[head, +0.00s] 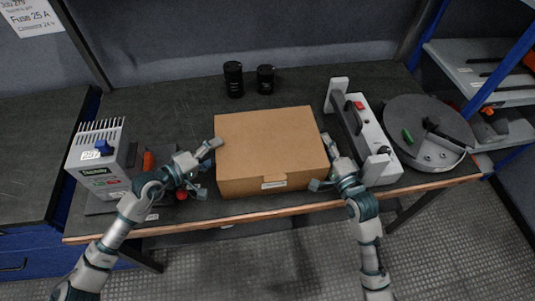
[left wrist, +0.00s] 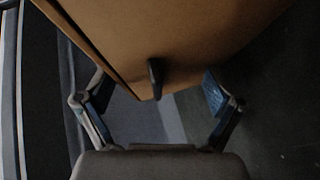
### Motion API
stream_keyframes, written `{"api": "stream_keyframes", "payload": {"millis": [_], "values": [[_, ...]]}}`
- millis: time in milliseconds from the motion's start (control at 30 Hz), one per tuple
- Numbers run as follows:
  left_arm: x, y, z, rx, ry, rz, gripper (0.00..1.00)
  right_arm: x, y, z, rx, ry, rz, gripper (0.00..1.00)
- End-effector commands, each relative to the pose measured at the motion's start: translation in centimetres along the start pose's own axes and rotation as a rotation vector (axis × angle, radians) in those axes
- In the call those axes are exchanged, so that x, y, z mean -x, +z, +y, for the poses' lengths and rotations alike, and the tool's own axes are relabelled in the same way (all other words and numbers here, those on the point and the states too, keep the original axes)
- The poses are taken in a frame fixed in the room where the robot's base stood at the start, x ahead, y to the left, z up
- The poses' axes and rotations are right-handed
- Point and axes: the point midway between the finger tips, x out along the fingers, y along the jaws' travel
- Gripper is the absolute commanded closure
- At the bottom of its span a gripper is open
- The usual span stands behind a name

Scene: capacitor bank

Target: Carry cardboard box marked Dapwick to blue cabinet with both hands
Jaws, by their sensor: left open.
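The cardboard box (head: 268,145) sits on the dark workbench near its front edge. A small white label shows on its front face, too small to read. My left gripper (head: 211,164) is at the box's left side with its fingers spread. In the left wrist view the brown box (left wrist: 180,35) fills the top, and the open fingers of the left gripper (left wrist: 158,95) lie on either side of a box edge. My right gripper (head: 322,163) is at the box's right side; its finger opening is hard to make out. A blue cabinet (head: 22,250) shows at the lower left.
A grey power unit (head: 100,165) stands left of the box. Two black cylinders (head: 233,80) stand behind it. A white device with a handle (head: 372,140) and a round grey disc (head: 430,130) are to the right. Blue shelving (head: 490,80) stands at far right. The floor in front is clear.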

Motion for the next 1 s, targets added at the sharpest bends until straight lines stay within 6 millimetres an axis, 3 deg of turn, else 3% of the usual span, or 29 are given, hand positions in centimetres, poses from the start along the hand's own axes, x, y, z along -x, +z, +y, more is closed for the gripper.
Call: {"api": "stream_keyframes", "payload": {"millis": [167,300,367,400,767,867,1000], "values": [[0.0,0.0,0.0,0.0,0.0,0.0,0.1,0.0,0.0,0.0,-0.001,0.0,0.0,0.65],[0.0,0.0,-0.1,0.001,0.0,0.0,0.45,0.0,0.0,0.0,-0.001,0.0,0.0,1.0],[0.0,0.0,-0.1,0.001,-0.001,-0.001,0.6,0.0,0.0,0.1,-0.001,0.001,0.0,1.0],[0.0,0.0,-0.1,0.002,-0.001,-0.001,0.62,0.0,0.0,0.1,-0.001,0.001,-0.001,1.0],[-0.1,0.1,0.1,0.002,-0.002,-0.004,0.64,-0.1,0.2,-0.4,-0.001,-0.005,-0.004,1.0],[0.2,0.0,1.2,-0.005,0.004,-0.002,0.67,0.0,0.2,-1.6,0.001,-0.015,-0.005,1.0],[0.9,-0.3,4.0,-0.023,0.021,0.004,0.79,0.2,0.4,-4.4,0.006,-0.039,-0.007,1.0]]}}
